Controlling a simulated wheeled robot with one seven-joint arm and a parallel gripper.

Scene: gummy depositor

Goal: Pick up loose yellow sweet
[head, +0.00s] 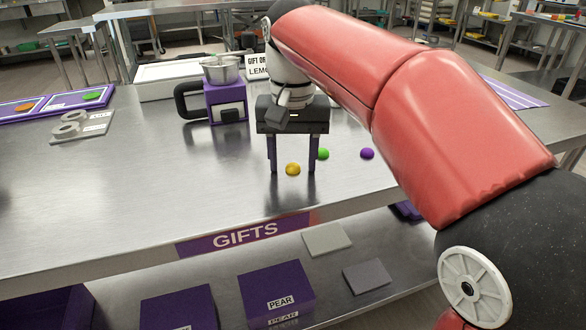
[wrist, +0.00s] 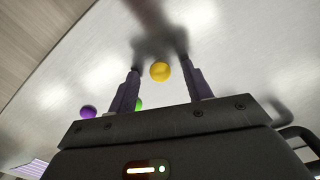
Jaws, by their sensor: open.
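The loose yellow sweet (head: 293,169) is a small round piece on the steel table, near its front edge. My gripper (head: 293,170) points down over it, with its two purple-grey fingers apart, one on each side of the sweet in the head view. In the wrist view the yellow sweet (wrist: 160,71) shows between the fingertips of my open gripper (wrist: 161,72), touching neither finger. I cannot tell exactly how high the fingertips are above the table. A green sweet (head: 323,154) lies just behind the right finger, and a purple sweet (head: 367,153) lies further right.
A purple depositor with a metal bowl (head: 221,70) stands behind and left of my gripper. A small sign (head: 257,67) and a white tray (head: 165,80) are at the back. The left front of the table (head: 90,200) is clear.

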